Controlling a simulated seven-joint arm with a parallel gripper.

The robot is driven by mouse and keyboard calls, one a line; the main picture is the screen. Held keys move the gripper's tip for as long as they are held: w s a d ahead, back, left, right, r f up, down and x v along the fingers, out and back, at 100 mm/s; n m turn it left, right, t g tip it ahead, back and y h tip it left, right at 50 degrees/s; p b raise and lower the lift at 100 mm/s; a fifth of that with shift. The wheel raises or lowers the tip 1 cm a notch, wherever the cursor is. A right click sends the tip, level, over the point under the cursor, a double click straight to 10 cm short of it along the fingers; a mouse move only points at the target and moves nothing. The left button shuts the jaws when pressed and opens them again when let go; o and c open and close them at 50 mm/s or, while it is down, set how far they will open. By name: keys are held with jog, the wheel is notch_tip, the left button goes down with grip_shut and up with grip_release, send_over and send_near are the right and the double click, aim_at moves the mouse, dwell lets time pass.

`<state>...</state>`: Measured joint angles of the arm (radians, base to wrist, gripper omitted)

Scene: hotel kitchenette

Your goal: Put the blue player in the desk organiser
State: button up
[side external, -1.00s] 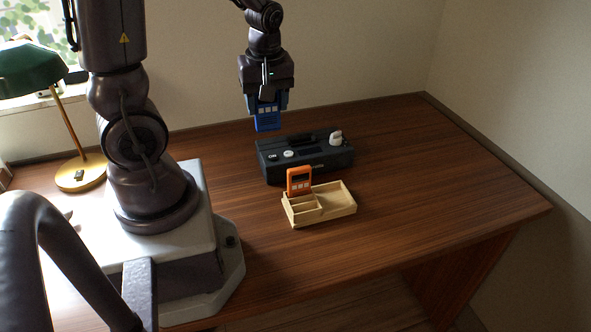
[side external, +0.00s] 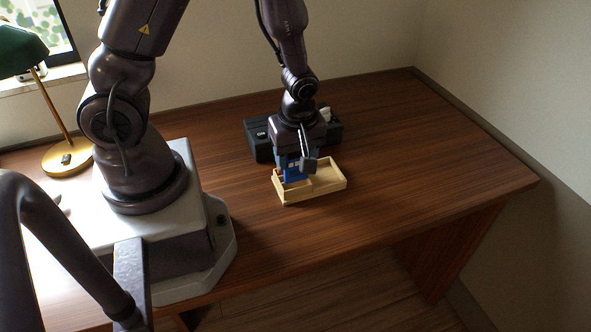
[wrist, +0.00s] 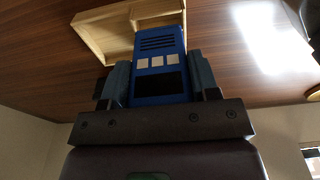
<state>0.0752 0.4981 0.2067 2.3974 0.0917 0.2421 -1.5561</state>
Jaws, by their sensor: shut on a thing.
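My gripper (side external: 298,162) points down over the left part of the desk organiser and is shut on the blue player. The blue player (side external: 292,173) is upright between the fingers, partly covered by them; in the wrist view the player (wrist: 160,55) shows dark slots, pale buttons and a dark screen. The desk organiser (side external: 322,190) is a light wooden tray with compartments; it also shows in the wrist view (wrist: 100,30). The player's lower end is at the organiser's left compartments. I cannot tell whether it is inside one or just above.
A thin orange edge (side external: 278,170) shows behind the blue player, mostly hidden. A dark box-like device (side external: 258,140) stands behind the organiser, partly covered by my arm. A lamp with a green shade (side external: 20,50) stands at the left. The desk's right side is clear.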

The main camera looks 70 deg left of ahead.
jog(key=shift+f, duration=1.75)
jog(key=shift+f, duration=0.1)
jog(key=o, duration=1)
jog(key=shift+c, duration=0.2)
notch_tip(320, 180, up, 12)
jog(key=d, duration=0.1)
notch_tip(320, 180, up, 11)
jog(key=m+t+h, duration=0.1)
jog(key=m+t, duration=0.2)
jog(key=m, duration=0.6)
send_over(295, 178)
jog(key=s+d, duration=0.1)
jog(key=d, duration=0.2)
jog(key=s+d+r+m+t, duration=0.1)
jog(key=s+r+m+t, duration=0.1)
jog(key=s+r+m, duration=0.3)
jog(key=r+m, duration=0.2)
jog(key=m, duration=0.2)
jog(key=shift+s+t, duration=0.2)
jog(key=shift+t, duration=0.1)
